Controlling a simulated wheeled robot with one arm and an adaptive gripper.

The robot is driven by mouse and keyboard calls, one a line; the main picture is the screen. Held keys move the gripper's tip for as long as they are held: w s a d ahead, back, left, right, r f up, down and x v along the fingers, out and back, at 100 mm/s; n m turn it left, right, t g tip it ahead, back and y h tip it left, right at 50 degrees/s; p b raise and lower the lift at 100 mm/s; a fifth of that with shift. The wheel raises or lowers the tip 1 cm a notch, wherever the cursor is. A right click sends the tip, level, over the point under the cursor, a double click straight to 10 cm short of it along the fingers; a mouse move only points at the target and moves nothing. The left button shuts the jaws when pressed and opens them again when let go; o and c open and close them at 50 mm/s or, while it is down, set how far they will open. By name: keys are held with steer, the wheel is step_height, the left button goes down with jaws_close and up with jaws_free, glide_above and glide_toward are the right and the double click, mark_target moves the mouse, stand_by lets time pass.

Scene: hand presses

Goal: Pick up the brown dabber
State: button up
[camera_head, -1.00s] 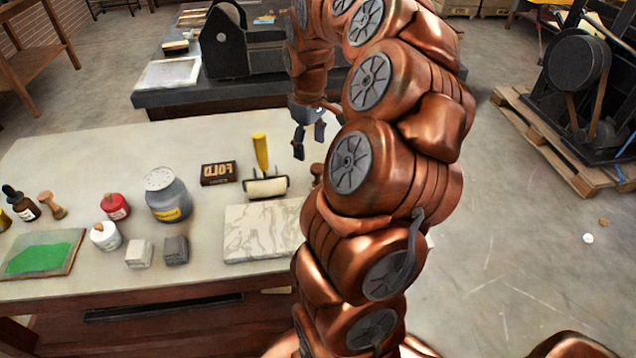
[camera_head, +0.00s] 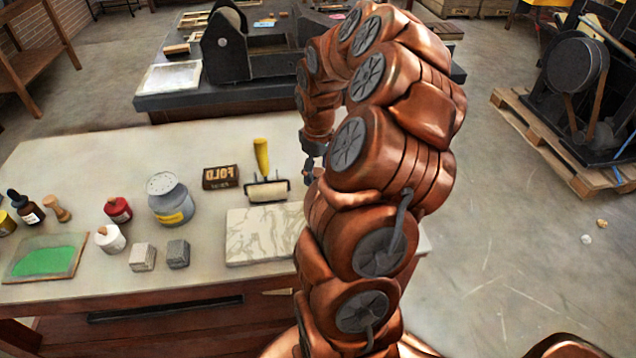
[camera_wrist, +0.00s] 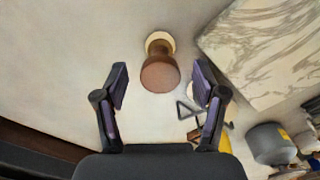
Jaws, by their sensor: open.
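The brown dabber (camera_wrist: 158,72) stands on the pale tabletop in the wrist view, with a dark brown rounded handle and a cream base. It appears between and beyond the two fingertips of my gripper (camera_wrist: 161,82), which is open and empty. I see no contact between the fingers and the dabber. In the head view my gripper (camera_head: 309,172) is low over the table, right of the roller. There my arm hides most or all of the dabber.
A marble slab (camera_head: 262,235) lies close to the dabber. A yellow-handled roller (camera_head: 268,190) and a dark FOLD box (camera_head: 220,177) are left of my gripper. A grey jar (camera_head: 170,203), bottles and small blocks stand further left. The back of the table is clear.

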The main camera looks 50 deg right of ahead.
steer(key=shift+f, duration=0.4)
steer(key=c, duration=1.2)
